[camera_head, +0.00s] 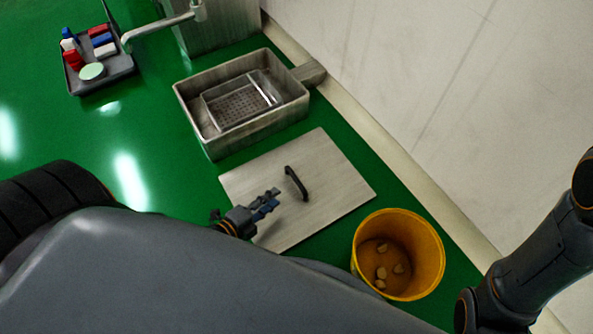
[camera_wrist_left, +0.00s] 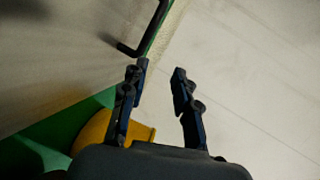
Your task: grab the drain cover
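The drain cover (camera_head: 335,185) is a flat, pale metal plate lying on the green floor, with a dark bar handle (camera_head: 296,183) standing near its middle. In the left wrist view the cover (camera_wrist_left: 60,55) fills the upper left, and its handle (camera_wrist_left: 146,35) is just beyond the fingertips. My left gripper (camera_head: 271,199) is over the cover, a little left of the handle and apart from it. Its fingers (camera_wrist_left: 161,74) are spread with nothing between them. My right gripper is not seen; only part of the right arm shows at the right edge.
An open metal drain box (camera_head: 195,117) with a perforated basket (camera_head: 240,105) is above the cover. A yellow bucket (camera_head: 433,250) with several lumps inside stands right of the cover. A grey tray (camera_head: 119,72) of coloured items lies upper left. A pale wall (camera_head: 450,90) borders the right.

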